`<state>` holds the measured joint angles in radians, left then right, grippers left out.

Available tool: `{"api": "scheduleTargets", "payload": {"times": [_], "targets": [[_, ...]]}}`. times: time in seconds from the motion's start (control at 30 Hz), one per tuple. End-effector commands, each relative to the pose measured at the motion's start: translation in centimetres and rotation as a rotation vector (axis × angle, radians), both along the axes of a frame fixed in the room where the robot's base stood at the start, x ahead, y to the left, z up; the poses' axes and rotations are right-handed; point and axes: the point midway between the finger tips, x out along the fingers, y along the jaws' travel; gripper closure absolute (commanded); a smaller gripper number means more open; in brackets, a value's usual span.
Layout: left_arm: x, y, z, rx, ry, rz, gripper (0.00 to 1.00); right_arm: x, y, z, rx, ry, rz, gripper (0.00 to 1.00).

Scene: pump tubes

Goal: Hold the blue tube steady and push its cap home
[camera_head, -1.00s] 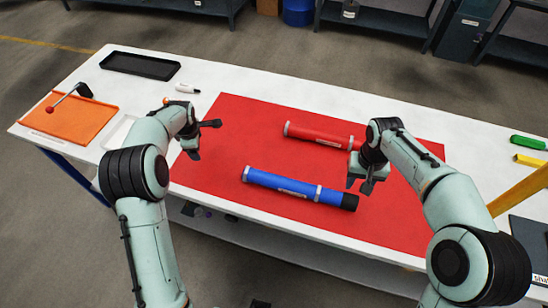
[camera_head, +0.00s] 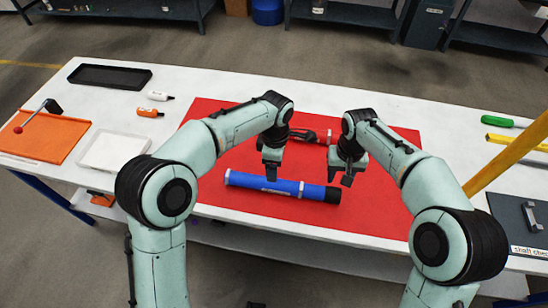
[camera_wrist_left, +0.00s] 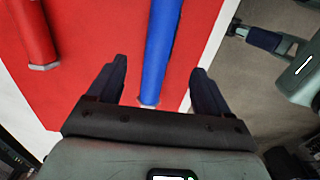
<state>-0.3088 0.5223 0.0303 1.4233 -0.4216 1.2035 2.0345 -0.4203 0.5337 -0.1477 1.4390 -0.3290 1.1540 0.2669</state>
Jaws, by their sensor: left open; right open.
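The blue tube (camera_head: 250,181) lies on the red mat (camera_head: 385,215), with a black cap (camera_head: 332,195) at its right end. My left gripper (camera_head: 271,174) is open above the middle of the tube. In the left wrist view the blue tube (camera_wrist_left: 160,45) runs between the two spread fingers (camera_wrist_left: 157,80), with a grey ring at its near end; contact is not visible. My right gripper (camera_head: 343,179) is open just above and right of the cap; whether it touches is unclear.
A red tube (camera_head: 309,136) lies behind, partly hidden by my left arm. The front of the red mat is clear.

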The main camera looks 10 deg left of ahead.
Motion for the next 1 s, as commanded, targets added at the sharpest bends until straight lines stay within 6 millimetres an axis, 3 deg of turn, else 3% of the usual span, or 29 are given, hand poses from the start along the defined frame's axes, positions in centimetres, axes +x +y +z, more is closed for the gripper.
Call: {"api": "scheduleTargets", "payload": {"times": [0.5, 0.7, 1.0], "targets": [[0.0, 0.1, -9.7, 0.0, 0.003, 0.0, 0.21, 0.0, 0.0, 0.0, 0.0, 0.0, 0.0, 0.57], [0.0, 0.1, -11.3, 0.0, 0.0, 0.001, 0.21, 0.0, 0.0, 0.0, 0.0, 0.0, 0.0, 0.57], [0.0, 0.1, -11.6, -0.001, -0.001, 0.001, 0.21, 0.0, 0.0, 0.0, 0.0, 0.0, 0.0, 0.57]]}}
